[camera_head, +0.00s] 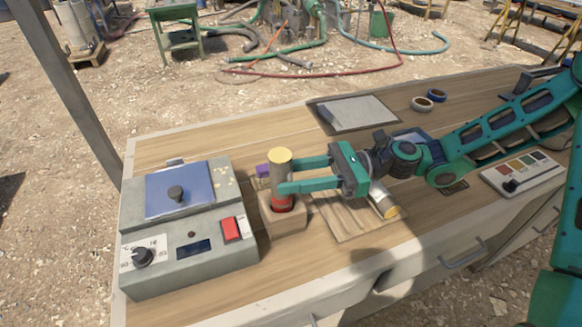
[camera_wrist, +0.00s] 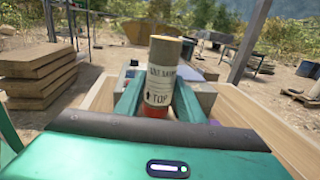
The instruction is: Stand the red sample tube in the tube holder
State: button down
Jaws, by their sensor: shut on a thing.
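The red sample tube (camera_head: 280,172) is upright, with a tan-yellow cap on top, a pale label and a red band at the bottom. My gripper (camera_head: 286,177) is shut on it from the right, one finger on each side. The wooden tube holder (camera_head: 287,224) is directly below, and the tube's red lower end appears to be in its square opening. Whether it rests on the bottom is hidden. The wrist view shows the tube (camera_wrist: 161,85) between my green fingers, its label arrow pointing up at "TOP".
A grey heater box (camera_head: 190,250) with a blue lid stands left of the holder. Another capped tube (camera_head: 383,200) lies on a wooden board (camera_head: 345,222) under my gripper. A purple item (camera_head: 262,170) is behind the holder. A grey tray (camera_head: 355,114) and tape rolls (camera_head: 430,98) lie farther back.

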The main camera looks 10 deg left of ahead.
jog(key=shift+f, duration=1.4)
jog(key=c, duration=1.1)
grip_release()
jog(key=shift+d, duration=0.1)
jog(key=v, duration=1)
jog(key=shift+w+d+f, duration=0.15)
jog(key=shift+d, duration=0.15)
